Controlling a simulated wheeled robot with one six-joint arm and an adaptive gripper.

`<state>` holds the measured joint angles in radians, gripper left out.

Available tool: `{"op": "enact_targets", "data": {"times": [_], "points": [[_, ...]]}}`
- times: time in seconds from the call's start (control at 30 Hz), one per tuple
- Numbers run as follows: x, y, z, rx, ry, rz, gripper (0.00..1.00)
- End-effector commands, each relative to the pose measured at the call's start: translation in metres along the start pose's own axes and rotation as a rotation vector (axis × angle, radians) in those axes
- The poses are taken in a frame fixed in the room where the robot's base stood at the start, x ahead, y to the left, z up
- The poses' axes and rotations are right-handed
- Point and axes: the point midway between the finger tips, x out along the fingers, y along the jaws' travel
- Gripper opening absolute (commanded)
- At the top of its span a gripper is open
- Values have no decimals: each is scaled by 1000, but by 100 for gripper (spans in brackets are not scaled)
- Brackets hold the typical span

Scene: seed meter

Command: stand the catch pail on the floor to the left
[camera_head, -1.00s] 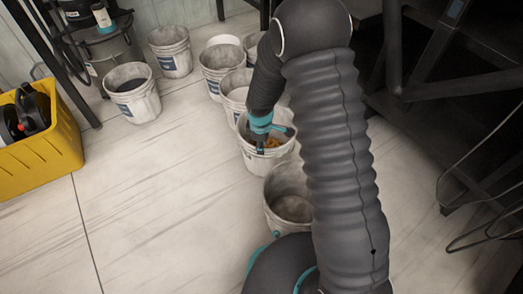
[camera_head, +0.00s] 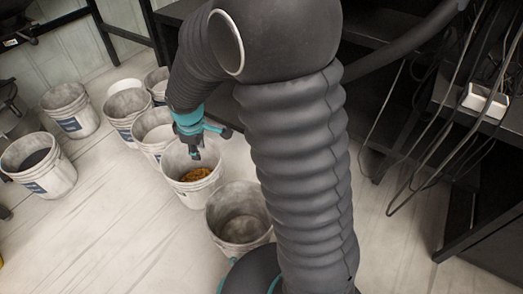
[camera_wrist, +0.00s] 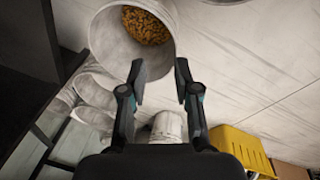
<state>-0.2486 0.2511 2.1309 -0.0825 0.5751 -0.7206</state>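A white pail with orange-brown bits in its bottom (camera_head: 205,197) stands upright on the floor, in a row of similar pails; no label names it as the catch pail. It also shows in the wrist view (camera_wrist: 103,38), with its rim close to my fingertips. My gripper (camera_head: 195,153) hangs over this pail's opening in the head view. In the wrist view my gripper (camera_wrist: 160,82) is open, with a clear gap between the fingers and nothing held. I cannot tell whether a finger touches the rim.
An empty pail (camera_head: 240,228) stands in front, close to my arm. Other white pails (camera_head: 122,107) stand behind, and one with dark contents (camera_head: 48,180) is at the left. A yellow crate (camera_wrist: 240,147) shows in the wrist view. Dark shelving and cables are at the right. Floor at the lower left is clear.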

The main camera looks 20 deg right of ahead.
Motion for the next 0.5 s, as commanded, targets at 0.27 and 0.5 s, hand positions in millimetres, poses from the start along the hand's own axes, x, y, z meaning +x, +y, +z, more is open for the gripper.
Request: {"op": "enact_targets", "data": {"times": [0.27,0.5], "points": [[-99,-8,56,311,68,66,31],[-162,-33,107,572,134,109,31]]}}
